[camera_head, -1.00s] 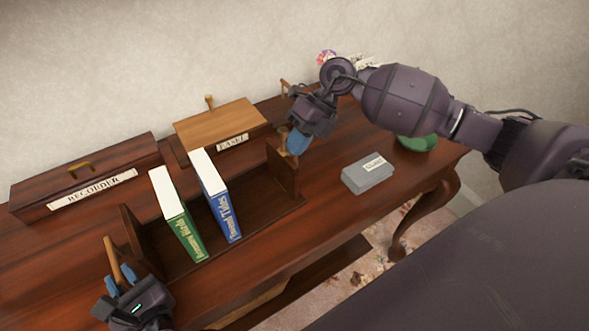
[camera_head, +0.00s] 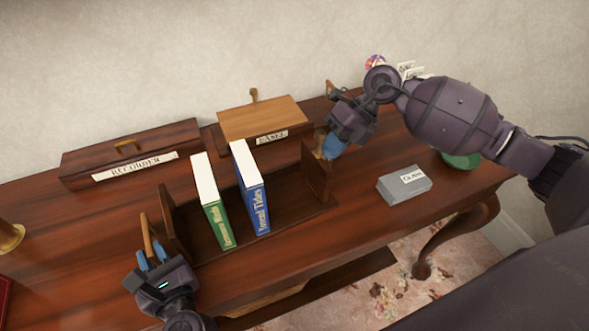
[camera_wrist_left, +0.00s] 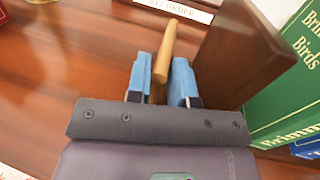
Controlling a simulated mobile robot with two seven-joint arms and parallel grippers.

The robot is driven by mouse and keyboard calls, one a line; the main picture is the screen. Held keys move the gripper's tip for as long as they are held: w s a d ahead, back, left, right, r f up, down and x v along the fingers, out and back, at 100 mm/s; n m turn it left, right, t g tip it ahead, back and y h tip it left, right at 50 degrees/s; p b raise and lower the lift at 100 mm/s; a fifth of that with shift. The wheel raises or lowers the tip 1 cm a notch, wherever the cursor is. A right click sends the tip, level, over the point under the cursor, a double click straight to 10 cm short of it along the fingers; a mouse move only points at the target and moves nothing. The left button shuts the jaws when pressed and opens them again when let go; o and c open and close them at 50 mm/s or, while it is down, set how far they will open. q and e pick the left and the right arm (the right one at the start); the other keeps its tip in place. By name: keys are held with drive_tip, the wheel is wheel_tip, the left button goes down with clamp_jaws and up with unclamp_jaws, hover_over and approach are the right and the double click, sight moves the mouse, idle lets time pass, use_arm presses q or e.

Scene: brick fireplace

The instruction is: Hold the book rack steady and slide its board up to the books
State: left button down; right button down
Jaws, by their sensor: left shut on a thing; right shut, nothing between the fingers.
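The dark wooden book rack (camera_head: 290,212) stands on the desk with a green book (camera_head: 214,205) and a blue book (camera_head: 250,190) upright in it. Its left end panel (camera_head: 170,222) also shows in the left wrist view (camera_wrist_left: 240,50). My left gripper (camera_head: 152,256) is shut on a light wooden handle (camera_head: 146,232) outside that panel; the handle is between the blue fingers in the left wrist view (camera_wrist_left: 167,42). The board (camera_head: 318,180) at the rack's right end stands apart from the blue book. My right gripper (camera_head: 333,147) is shut and empty beside the board's top right; contact is unclear.
A recorder case (camera_head: 130,152) and a lighter easel box (camera_head: 262,120) lie behind the rack. A grey labelled box (camera_head: 405,187) and a green dish (camera_head: 462,160) are at right. A brass object (camera_head: 10,236) stands at far left.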

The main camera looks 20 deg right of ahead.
sight(317, 155)
drive_tip(key=shift+s+a, duration=0.15)
drive_tip(key=shift+a, duration=1.55)
drive_tip(key=shift+s+a, duration=0.1)
drive_tip(key=shift+a, duration=1.9)
drive_tip(key=shift+s+a, duration=0.15)
drive_tip(key=shift+a, duration=1.9)
drive_tip(key=shift+s+a, duration=0.15)
drive_tip(key=shift+a, duration=1.8)
